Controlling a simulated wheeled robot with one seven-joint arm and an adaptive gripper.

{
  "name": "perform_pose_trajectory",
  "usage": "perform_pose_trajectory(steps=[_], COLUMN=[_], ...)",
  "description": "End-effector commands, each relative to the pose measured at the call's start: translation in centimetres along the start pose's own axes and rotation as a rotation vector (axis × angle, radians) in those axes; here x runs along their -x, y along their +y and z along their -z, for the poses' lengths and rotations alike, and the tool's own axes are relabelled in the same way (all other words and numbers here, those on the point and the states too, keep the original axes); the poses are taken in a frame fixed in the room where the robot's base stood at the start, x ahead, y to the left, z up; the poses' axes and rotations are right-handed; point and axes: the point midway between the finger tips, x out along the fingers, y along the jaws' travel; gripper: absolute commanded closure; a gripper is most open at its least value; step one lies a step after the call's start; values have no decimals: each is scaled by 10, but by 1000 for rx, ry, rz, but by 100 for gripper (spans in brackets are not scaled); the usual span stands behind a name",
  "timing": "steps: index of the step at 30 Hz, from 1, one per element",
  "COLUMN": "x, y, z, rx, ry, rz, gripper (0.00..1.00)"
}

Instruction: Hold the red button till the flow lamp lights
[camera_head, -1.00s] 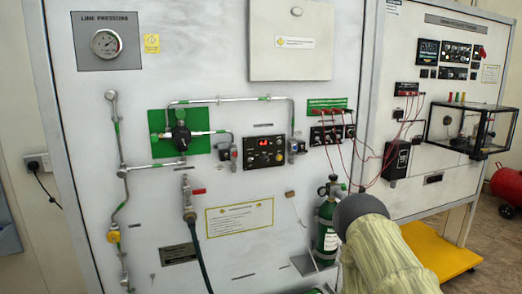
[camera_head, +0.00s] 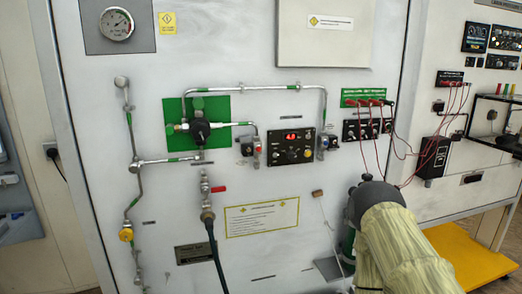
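A small black control panel (camera_head: 291,147) with a lit red display is on the white trainer board, right of centre. Small knobs and lights sit below the display, one of them yellowish. I cannot make out for sure which part is the red button or which is the flow lamp, nor whether that lamp is lit. My arm, in a pale yellow-green sleeve with a dark rounded end, reaches up from the lower right, below and right of the panel. No gripper fingers show.
A black regulator on a green plate (camera_head: 171,110) and metal pipes are left of the panel. A red-handled valve (camera_head: 218,189) with a dark hose hangs below. Red cables (camera_head: 376,140) run right to a black box (camera_head: 433,157). A yellow platform (camera_head: 470,255) stands low right.

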Motion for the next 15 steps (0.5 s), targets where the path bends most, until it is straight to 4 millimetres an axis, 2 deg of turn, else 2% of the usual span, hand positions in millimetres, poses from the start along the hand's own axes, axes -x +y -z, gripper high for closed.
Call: perform_pose_trajectory(steps=[4, 5, 11, 15], x=[0, 0, 0, 0], y=[0, 0, 0, 0], z=[0, 0, 0, 0], rx=[0, 0, 0, 0], ry=[0, 0, 0, 0], rz=[0, 0, 0, 0], gripper=[58, 62, 98, 100])
